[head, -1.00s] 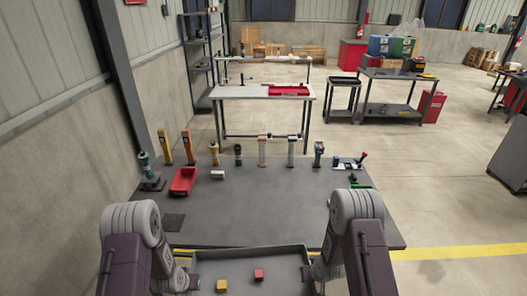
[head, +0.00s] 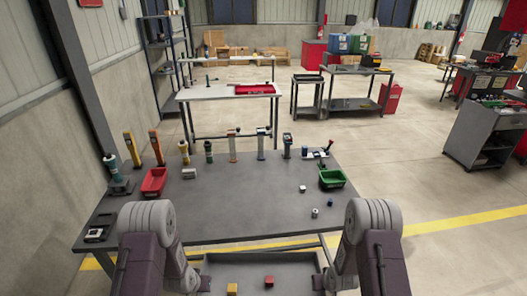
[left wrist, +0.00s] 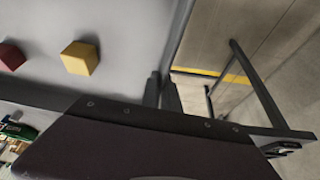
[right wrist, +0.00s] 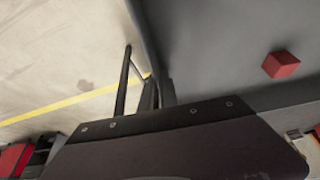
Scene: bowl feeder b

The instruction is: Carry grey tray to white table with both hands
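The grey tray (head: 215,268) is at the bottom of the head view, in front of the dark workbench, held between my two arms. A yellow cube (head: 232,289) and a red cube (head: 269,282) lie in it. My left gripper (left wrist: 162,92) appears shut on the tray's wall on one side. My right gripper (right wrist: 158,95) appears shut on the wall at the opposite side. The fingertips are partly hidden by the gripper bodies. The white table (head: 205,92) stands farther off, beyond the workbench, with a red bin (head: 254,89) on its top.
The dark workbench (head: 240,210) lies between me and the white table. It carries a red bin (head: 153,182), a green bin (head: 332,178) and several upright tools. Open floor (head: 420,190) with a yellow line lies to the right. A grey cabinet (head: 484,138) stands farther right.

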